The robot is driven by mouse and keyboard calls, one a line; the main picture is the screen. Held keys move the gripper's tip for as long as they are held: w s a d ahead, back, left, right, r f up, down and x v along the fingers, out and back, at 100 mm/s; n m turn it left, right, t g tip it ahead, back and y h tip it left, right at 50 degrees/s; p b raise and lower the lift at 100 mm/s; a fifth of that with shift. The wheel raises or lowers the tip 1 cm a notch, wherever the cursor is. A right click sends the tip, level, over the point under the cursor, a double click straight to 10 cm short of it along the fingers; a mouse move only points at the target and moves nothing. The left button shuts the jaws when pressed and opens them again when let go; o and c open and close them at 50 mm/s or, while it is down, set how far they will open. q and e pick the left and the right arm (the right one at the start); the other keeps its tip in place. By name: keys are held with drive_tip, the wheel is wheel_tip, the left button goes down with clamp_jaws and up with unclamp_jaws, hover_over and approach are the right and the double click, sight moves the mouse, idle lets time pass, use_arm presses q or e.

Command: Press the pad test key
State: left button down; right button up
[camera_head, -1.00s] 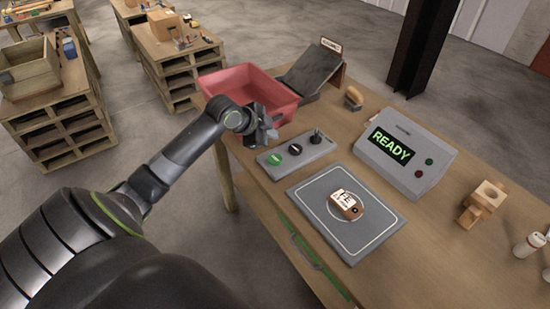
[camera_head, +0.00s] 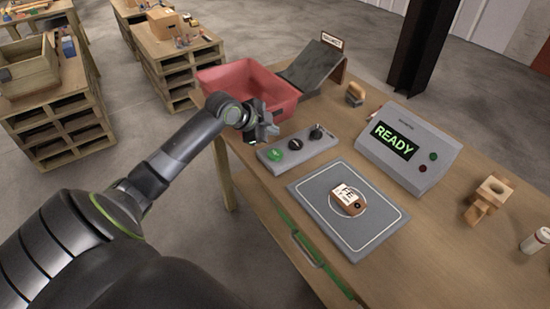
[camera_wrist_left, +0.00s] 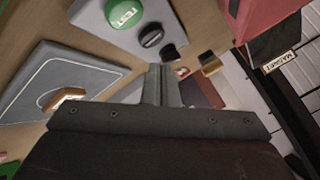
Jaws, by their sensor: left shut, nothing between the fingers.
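The green key (camera_head: 275,155) sits at the left end of a grey key panel (camera_head: 318,148) on the bench. In the left wrist view the green key (camera_wrist_left: 121,12) reads TEST. Beside it on the panel are a black button (camera_head: 295,145) and a black knob (camera_head: 316,132). My left gripper (camera_head: 266,130) is shut and empty, above the bench near the panel's left end and apart from the key. Its closed fingers (camera_wrist_left: 161,86) show in the left wrist view. A grey pad (camera_head: 378,232) bears a small wooden block with a white label (camera_head: 347,196). My right gripper is out of view.
A red bin (camera_head: 235,75) stands just behind my left gripper, with a dark sloped chute (camera_head: 312,66) beside it. A grey console (camera_head: 425,133) shows READY. Wooden parts (camera_head: 487,197) and a white bottle (camera_head: 535,241) are at the right.

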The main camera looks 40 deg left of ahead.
use_arm(q)
drive_tip(key=b, duration=0.3)
hover_over(272, 155)
wheel_tip(272, 155, down, 5)
drive_tip(key=shift+r, duration=0.1)
drive_tip(key=shift+f+b, duration=0.35)
drive_tip(key=shift+f, duration=0.15)
drive_tip(key=shift+f, duration=0.1)
idle(1.3)
drive_tip(key=shift+f, duration=0.3)
drive_tip(key=shift+f, duration=0.45)
idle(0.6)
drive_tip(key=shift+r, duration=0.1)
drive_tip(key=shift+r+p, duration=0.65)
drive_tip(key=shift+r, duration=0.15)
